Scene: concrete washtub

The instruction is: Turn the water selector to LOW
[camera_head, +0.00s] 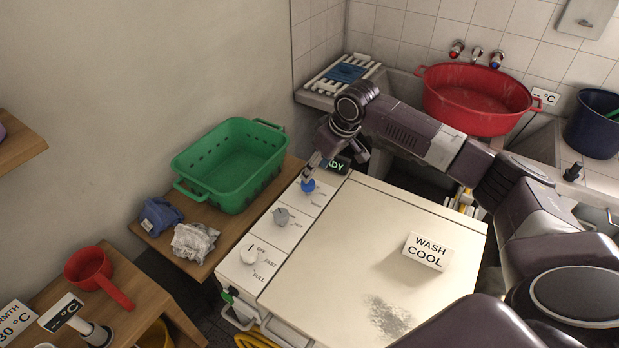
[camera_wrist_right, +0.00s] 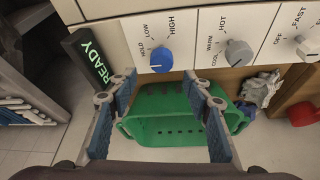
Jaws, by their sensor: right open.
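The water selector is a blue round knob (camera_head: 308,186) at the far end of the white machine's control strip. In the right wrist view the blue knob (camera_wrist_right: 160,60) sits below the labels HOLD, LOW and HIGH. I cannot tell surely which label its pointer faces. My right gripper (camera_head: 318,170) is close to the knob in the head view. In the right wrist view its two fingers (camera_wrist_right: 161,84) are spread and empty, one on each side below the knob, with no clear contact. My left gripper is not in view.
A grey knob (camera_head: 281,216) and a white knob (camera_head: 250,256) share the control strip. A lit READY display (camera_head: 338,165) stands beside the blue knob. A green basket (camera_head: 233,165) is on the left table. A WASH COOL sign (camera_head: 428,251) stands on the lid.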

